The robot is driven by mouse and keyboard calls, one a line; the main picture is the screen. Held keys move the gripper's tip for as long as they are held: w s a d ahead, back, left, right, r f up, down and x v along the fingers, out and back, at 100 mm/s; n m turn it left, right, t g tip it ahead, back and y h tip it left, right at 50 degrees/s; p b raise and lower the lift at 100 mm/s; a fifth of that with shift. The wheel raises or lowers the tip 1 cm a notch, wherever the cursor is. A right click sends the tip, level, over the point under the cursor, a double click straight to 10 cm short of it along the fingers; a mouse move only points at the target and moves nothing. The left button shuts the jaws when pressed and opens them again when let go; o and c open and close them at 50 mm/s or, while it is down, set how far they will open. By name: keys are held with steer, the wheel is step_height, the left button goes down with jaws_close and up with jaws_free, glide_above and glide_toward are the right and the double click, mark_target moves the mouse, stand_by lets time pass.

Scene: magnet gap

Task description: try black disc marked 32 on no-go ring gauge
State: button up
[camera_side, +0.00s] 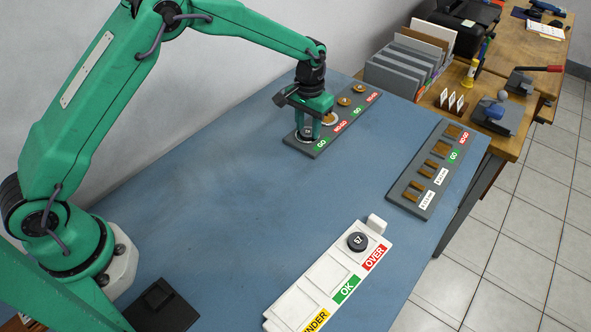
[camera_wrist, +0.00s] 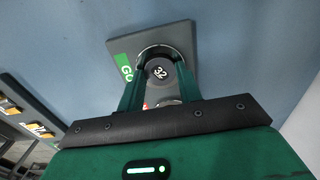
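The black disc marked 32 (camera_wrist: 160,72) is between the fingertips of my gripper (camera_wrist: 161,68), which close on it from both sides. In the side view my gripper (camera_side: 307,133) is low over the near end of the dark gauge board (camera_side: 316,152). The disc is at the ring gauge (camera_wrist: 146,52) beside the green GO label (camera_wrist: 123,66); I cannot tell whether it is seated in it or just above. The no-go ring gauge (camera_side: 329,120), beside a red NO-GO label (camera_side: 341,127), is the adjoining one and holds no disc; in the wrist view it is mostly hidden.
Two smaller ring gauges (camera_side: 351,95) sit farther along the board. A white sorting tray (camera_side: 318,293) at the front has a black disc marked 67 (camera_side: 357,241) by OVER. A grey board with brown gap gauges (camera_side: 430,172) lies right. The blue table's middle is clear.

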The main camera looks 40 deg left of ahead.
mark_target(308, 132)
steer(key=shift+c, duration=1.4)
steer(key=shift+r, duration=2.55)
steer(key=shift+w, duration=0.1)
steer(key=shift+w+d+r, duration=0.1)
steer(key=shift+w+r, duration=0.05)
steer(key=shift+w, duration=1.15)
steer(key=shift+w+r, duration=0.1)
steer(key=shift+w, duration=1.15)
steer(key=shift+w+r, duration=0.15)
steer(key=shift+w, duration=0.7)
steer(key=shift+w+r, duration=0.1)
steer(key=shift+w, duration=0.75)
